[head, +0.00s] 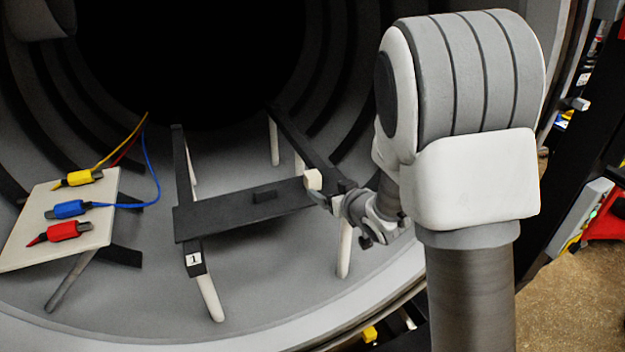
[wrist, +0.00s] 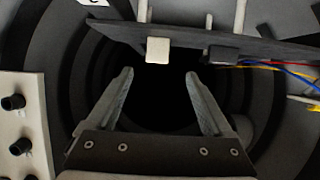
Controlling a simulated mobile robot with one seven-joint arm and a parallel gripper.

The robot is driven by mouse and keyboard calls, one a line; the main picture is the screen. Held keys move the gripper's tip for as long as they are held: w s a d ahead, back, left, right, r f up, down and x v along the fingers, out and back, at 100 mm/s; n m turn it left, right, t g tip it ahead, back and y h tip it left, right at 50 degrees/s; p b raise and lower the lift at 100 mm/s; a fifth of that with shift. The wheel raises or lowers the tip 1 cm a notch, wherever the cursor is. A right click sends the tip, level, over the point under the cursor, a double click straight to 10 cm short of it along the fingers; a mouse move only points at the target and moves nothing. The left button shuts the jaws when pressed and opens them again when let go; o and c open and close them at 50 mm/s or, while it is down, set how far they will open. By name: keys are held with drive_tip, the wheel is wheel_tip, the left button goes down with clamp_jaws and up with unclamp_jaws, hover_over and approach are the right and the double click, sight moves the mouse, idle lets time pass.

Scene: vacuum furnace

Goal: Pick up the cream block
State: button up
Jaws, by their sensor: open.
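The cream block (head: 313,180) is a small pale cube at the right end of a dark shelf plate (head: 220,217) inside the furnace. It also shows in the wrist view (wrist: 158,50), centred ahead of the fingertips, beside the dark plate. My gripper (head: 328,194) is at the right end of the plate, close to the block in the head view. In the wrist view my gripper (wrist: 159,76) has its two fingers spread with nothing between them. The block lies beyond the tips. My wrist and arm hide part of the right rail.
A small dark block (head: 264,194) lies on the plate, left of the cream block. A pale board (head: 28,230) at left carries yellow, blue and red clips with wires. Dark rails on white legs support the plate. The round furnace wall surrounds everything.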

sight(315, 180)
drive_tip(key=x, duration=1.2)
drive_tip(key=shift+w+d+p, duration=0.1)
drive_tip(key=shift+d+p, duration=0.15)
drive_tip(key=shift+p, duration=0.05)
clamp_jaws()
